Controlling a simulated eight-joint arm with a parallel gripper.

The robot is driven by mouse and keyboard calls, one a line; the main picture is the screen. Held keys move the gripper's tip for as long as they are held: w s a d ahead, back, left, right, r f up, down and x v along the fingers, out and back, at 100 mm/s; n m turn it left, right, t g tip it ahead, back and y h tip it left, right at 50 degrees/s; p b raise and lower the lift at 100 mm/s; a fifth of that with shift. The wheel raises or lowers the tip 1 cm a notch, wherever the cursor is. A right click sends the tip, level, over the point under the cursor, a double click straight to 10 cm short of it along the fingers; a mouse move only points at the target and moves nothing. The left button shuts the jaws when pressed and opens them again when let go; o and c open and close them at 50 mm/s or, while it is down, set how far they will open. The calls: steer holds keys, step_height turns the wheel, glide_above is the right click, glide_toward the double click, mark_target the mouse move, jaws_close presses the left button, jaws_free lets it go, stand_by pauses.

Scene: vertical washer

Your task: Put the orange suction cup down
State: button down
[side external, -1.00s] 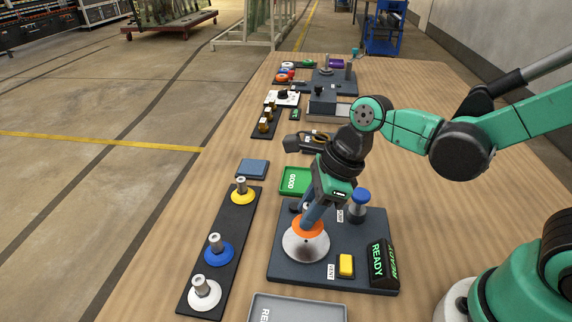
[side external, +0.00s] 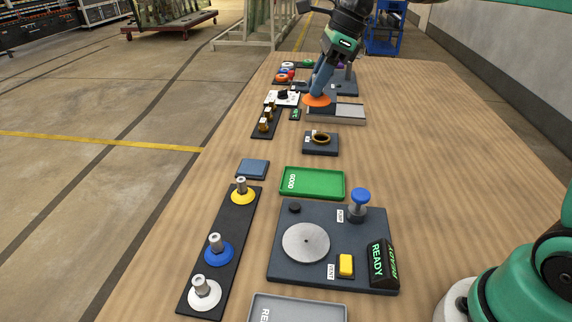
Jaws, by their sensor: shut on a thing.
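The orange suction cup (side external: 316,100) hangs below my gripper (side external: 322,76), which is shut on it. The cup is over the far part of the table, by a dark block and a grey tray (side external: 345,112). I cannot tell whether it touches anything beneath. The dark strip (side external: 192,290) at the left holds a yellow cup (side external: 243,194), a blue cup (side external: 218,250) and a white cup (side external: 205,291). The round metal disc (side external: 306,244) on the near station plate is bare.
The near station has a blue-topped knob (side external: 360,203), a yellow button (side external: 346,265) and a READY sign (side external: 378,263). A green GOOD tray (side external: 312,183) and a small block with a ring (side external: 320,141) stand beyond it.

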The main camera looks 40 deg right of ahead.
steer(key=shift+w+d+r, duration=0.1)
steer(key=shift+d+r, duration=0.1)
steer(key=shift+d, duration=0.15)
steer(key=shift+f, duration=0.35)
step_height(320, 180, down, 19)
steer(key=shift+r, duration=0.1)
steer(key=c, duration=0.6)
jaws_free()
steer(key=shift+c, duration=0.2)
